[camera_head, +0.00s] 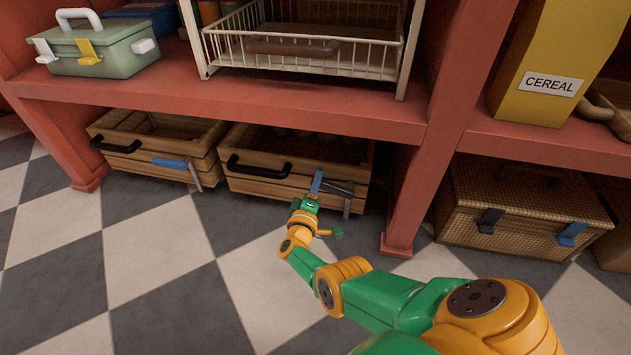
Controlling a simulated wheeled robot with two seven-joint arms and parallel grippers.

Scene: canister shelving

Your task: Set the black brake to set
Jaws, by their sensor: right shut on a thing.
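The black brake (339,188) is a dark lever on a grey metal bracket at the right end of the front of the right wooden crate (265,187). It lies roughly level, pointing left from the bracket. My right gripper (317,182) is at the lever's left end, in front of the crate, and is shut on it. Its fingers partly cover that end, so the exact grip is hard to see. My left gripper is not in view.
A second wooden crate (140,160) to the left has a blue lever (170,163). A wicker box (510,225) stands right of the red shelf post (408,205). A wire basket (290,70), green toolbox (95,52) and cereal box (545,60) are above. The checkered floor in front is clear.

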